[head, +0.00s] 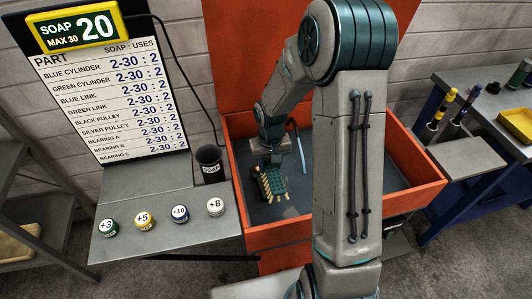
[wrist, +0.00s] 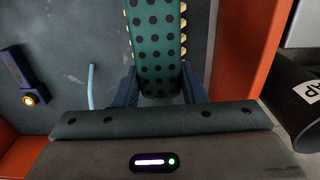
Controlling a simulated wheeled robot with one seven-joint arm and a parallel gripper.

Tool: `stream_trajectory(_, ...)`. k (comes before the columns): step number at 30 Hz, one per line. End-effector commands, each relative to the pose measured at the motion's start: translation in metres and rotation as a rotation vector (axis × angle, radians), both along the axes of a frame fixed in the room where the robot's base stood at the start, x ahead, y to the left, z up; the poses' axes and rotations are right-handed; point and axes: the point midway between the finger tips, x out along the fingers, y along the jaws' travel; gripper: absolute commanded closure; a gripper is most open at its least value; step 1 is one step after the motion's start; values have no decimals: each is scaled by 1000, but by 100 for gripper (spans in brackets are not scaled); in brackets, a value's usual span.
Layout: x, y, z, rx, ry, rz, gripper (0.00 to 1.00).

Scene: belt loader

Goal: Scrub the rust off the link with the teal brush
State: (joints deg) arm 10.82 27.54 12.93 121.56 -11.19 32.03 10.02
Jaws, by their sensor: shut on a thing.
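The teal brush (head: 277,183) has yellow bristles and shows in the orange-walled basin in the head view. In the wrist view the teal brush (wrist: 156,45) is a teal block with black dots and pale yellow bristles along its edges. My gripper (head: 265,158) is inside the basin, shut on the brush. In the wrist view the dark blue fingers of my gripper (wrist: 158,92) press on both sides of it. I cannot make out the link or any rust in either view. Whether the brush touches anything below it cannot be told.
The orange basin (head: 232,190) has raised walls close around my gripper. A light blue tube (head: 300,150) stands inside. A black soap cup (head: 208,158) and several numbered buttons (head: 145,220) are on the grey shelf at left. The soap sign (head: 75,28) reads 20.

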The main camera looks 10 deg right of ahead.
Motion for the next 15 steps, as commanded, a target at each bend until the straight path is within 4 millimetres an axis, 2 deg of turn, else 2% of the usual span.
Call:
stream_trajectory(8,0,-1,-18,0,0,-3,80)
stream_trajectory(15,0,-1,-45,0,0,-4,80)
